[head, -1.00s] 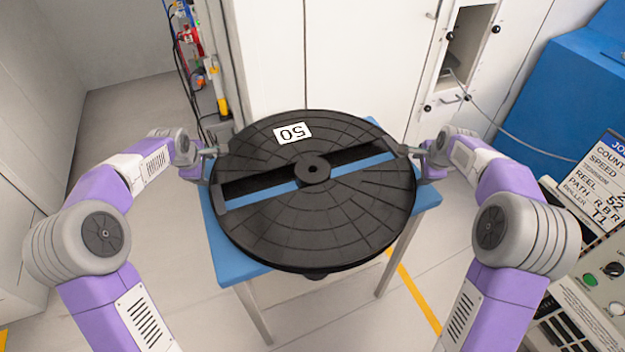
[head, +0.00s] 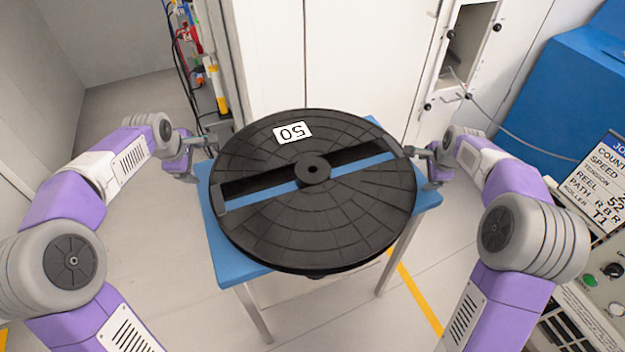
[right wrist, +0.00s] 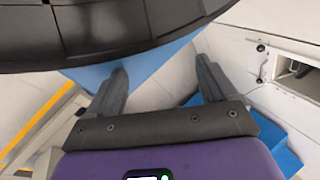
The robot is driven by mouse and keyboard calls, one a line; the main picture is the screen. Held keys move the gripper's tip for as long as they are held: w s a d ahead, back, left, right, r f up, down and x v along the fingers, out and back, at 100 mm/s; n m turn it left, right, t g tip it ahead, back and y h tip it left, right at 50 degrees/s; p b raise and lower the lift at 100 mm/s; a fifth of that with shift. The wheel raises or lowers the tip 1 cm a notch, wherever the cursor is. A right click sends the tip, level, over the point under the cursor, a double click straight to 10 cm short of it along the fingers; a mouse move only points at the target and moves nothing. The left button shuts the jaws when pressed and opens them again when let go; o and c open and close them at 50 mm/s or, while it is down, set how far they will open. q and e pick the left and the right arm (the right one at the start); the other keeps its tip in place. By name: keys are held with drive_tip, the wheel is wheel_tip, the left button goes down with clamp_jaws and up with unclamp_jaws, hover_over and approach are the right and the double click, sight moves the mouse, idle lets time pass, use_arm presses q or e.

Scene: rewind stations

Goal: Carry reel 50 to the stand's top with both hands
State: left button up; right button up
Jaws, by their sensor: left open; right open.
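Reel 50 (head: 320,225) is a large black disc with a white "50" label (head: 293,132) and a hub in the middle. It lies flat on the blue top of the stand (head: 243,278), overhanging its front. My left gripper (head: 218,136) is open at the reel's left rim, slightly apart from it. My right gripper (head: 411,151) is open near the right rim. In the right wrist view the right gripper (right wrist: 162,82) has its fingers spread and nothing between them; the reel's edge (right wrist: 90,35) is beyond the fingers.
A white cabinet (head: 350,60) stands behind the stand. Cables and coloured fittings (head: 205,65) hang at the back left. A blue machine (head: 570,95) and a sign board (head: 600,180) are at the right. Open floor with a yellow line (head: 413,290) lies in front.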

drive_tip(key=a+v, duration=0.1)
drive_tip(key=v, duration=0.6)
drive_tip(key=shift+w+r, duration=0.2)
drive_tip(key=shift+w, duration=0.1)
drive_tip(key=shift+a+r, duration=0.1)
drive_tip(key=shift+a, duration=0.05)
